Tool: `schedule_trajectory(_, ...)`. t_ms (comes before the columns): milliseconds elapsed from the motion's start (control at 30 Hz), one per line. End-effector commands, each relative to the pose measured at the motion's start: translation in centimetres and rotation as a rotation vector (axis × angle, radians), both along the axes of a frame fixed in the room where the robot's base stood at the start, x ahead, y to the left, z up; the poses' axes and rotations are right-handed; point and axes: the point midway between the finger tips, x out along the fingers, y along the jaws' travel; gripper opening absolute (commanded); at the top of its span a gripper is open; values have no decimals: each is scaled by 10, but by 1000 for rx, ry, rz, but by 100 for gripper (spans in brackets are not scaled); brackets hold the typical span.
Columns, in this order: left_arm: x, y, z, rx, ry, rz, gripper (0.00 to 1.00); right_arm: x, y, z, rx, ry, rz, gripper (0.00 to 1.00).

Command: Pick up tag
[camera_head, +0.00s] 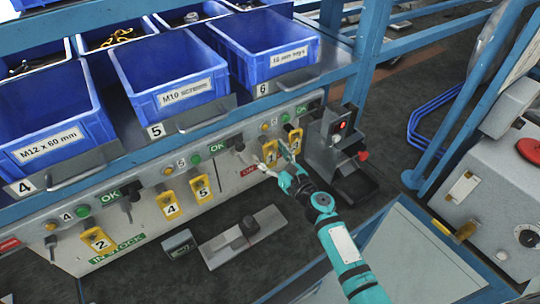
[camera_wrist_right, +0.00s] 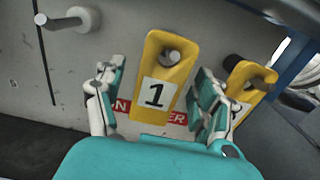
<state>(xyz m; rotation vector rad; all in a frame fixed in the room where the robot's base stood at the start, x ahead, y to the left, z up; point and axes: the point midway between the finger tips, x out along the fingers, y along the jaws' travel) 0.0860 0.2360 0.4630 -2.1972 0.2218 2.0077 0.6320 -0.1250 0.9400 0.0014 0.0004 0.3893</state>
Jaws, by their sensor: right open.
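A yellow tag marked 1 (camera_wrist_right: 170,107) hangs from a peg on the grey panel, below the bins. It also shows in the head view (camera_head: 269,149), partly behind my gripper. My right gripper (camera_head: 276,161) is open in front of this tag, one finger on either side of it in the wrist view. I cannot tell whether a finger touches it. Another yellow tag (camera_wrist_right: 240,86) hangs just right of it, partly hidden by the right finger. Further yellow tags marked 5 (camera_head: 201,190), 4 (camera_head: 169,206) and 2 (camera_head: 97,239) hang to the left. My left gripper is not in view.
Blue bins (camera_head: 175,82) of fasteners stand on the shelf above the panel. A small device with a red display (camera_head: 339,128) is right of the tags. A metal block with a dark knob (camera_head: 243,235) lies on the dark bench surface. A grey machine (camera_head: 490,215) stands at right.

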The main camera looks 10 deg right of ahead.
Motion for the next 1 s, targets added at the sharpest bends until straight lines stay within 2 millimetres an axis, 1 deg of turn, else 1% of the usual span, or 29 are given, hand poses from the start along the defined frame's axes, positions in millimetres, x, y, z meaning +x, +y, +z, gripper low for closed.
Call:
schedule_trajectory(100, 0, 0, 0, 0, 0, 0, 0, 4, 2, -1, -1, 1, 0, 71)
schedule_trajectory(267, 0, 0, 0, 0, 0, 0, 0, 4, 1, -1, -1, 1, 0, 71)
schedule_trajectory(367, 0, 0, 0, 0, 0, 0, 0, 3, 1, -1, -1, 1, 0, 59)
schedule_trajectory(700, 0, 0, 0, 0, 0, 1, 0, 3, 1, -1, -1, 1, 0, 15)
schedule_trajectory(733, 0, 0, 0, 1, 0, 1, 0, 3, 1, -1, -1, 1, 0, 12)
schedule_trajectory(1000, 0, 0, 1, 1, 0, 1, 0, 3, 1, 1, -2, 0, 0, 11)
